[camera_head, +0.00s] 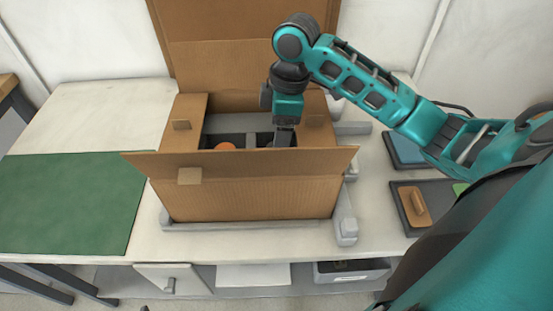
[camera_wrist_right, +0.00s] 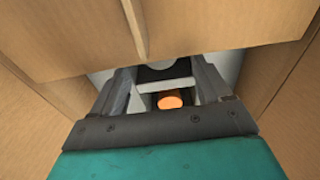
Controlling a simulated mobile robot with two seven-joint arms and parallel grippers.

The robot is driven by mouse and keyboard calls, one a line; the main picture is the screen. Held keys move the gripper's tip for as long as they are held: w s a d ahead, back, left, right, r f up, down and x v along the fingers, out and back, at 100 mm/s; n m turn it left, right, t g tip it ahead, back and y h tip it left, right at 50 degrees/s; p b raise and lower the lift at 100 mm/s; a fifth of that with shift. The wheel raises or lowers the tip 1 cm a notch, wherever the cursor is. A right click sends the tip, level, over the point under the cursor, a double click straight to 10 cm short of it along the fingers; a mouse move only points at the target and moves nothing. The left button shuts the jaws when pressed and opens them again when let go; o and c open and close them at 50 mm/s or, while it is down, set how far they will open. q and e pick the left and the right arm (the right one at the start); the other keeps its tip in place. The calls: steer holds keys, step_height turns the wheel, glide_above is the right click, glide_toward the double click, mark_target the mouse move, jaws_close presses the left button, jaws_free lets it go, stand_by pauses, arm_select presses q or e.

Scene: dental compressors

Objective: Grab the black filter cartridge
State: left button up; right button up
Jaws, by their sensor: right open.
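The cardboard box (camera_head: 250,190) stands open on the table, with a grey divided insert (camera_head: 236,138) inside. My right gripper (camera_head: 284,138) reaches down into the right part of the box, and its tips are partly hidden by the front flap. In the right wrist view the open fingers (camera_wrist_right: 163,82) frame a dark rounded thing (camera_wrist_right: 160,73), perhaps the black filter cartridge, partly covered by cardboard. I cannot tell for sure. An orange round thing (camera_wrist_right: 170,101) also shows between the fingers; an orange top (camera_head: 225,146) shows in the head view. My left gripper is not in view.
The front flap (camera_head: 300,162) and tall back flap (camera_head: 240,45) stand around the opening. A green mat (camera_head: 70,200) lies clear at the left. Dark trays (camera_head: 405,150) with a blue pad and an orange-brown piece (camera_head: 413,207) lie at the right. A grey frame (camera_head: 345,225) surrounds the box base.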

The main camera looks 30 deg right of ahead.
steer(key=f, duration=0.5)
steer(key=shift+w+a, duration=0.15)
steer(key=shift+a, duration=0.05)
jaws_close()
stand_by(0.5)
